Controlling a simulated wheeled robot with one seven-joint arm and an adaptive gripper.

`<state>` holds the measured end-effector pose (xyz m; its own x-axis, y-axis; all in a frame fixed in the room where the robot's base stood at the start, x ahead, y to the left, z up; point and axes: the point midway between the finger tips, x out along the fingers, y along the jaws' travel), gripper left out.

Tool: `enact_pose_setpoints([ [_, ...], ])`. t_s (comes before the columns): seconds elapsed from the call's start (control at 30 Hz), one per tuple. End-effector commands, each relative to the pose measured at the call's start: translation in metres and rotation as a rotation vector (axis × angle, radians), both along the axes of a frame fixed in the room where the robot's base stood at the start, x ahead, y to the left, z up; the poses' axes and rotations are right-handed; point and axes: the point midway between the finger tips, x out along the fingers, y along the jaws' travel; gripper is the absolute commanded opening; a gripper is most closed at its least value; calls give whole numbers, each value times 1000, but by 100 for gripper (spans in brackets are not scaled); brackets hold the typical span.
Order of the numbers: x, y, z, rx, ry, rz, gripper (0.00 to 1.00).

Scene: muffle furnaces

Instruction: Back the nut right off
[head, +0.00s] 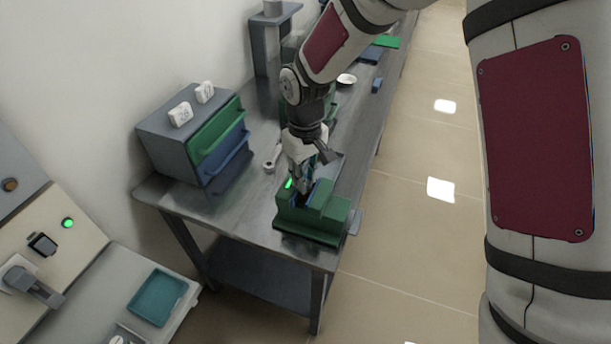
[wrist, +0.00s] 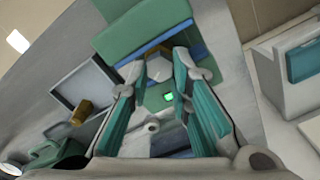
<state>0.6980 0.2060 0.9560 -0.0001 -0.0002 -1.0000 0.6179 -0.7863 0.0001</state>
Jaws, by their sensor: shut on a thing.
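A green stepped fixture (head: 325,212) stands near the front end of the metal bench; its green and blue body (wrist: 150,32) also shows in the wrist view. A pale hexagonal nut (wrist: 159,70) sits at the fixture, between my fingertips. My gripper (head: 303,190) reaches down to the fixture from above. In the wrist view my gripper (wrist: 158,66) has its two teal-padded fingers on either side of the nut, shut on it. The nut's thread and far side are hidden. In the head view my gripper covers the nut.
A grey cabinet with green and blue drawers (head: 215,142) stands left of the fixture. A wrench-like tool (head: 271,159) lies between them. A teal tray (head: 158,297) lies on the lower left surface. Floor to the right is clear.

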Motion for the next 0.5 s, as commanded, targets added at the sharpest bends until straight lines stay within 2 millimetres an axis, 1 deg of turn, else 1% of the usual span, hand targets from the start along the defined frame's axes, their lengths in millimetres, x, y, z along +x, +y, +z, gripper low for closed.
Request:
enact_pose_setpoints([
  [0.5,-1,1,0,1,-1,488,0],
])
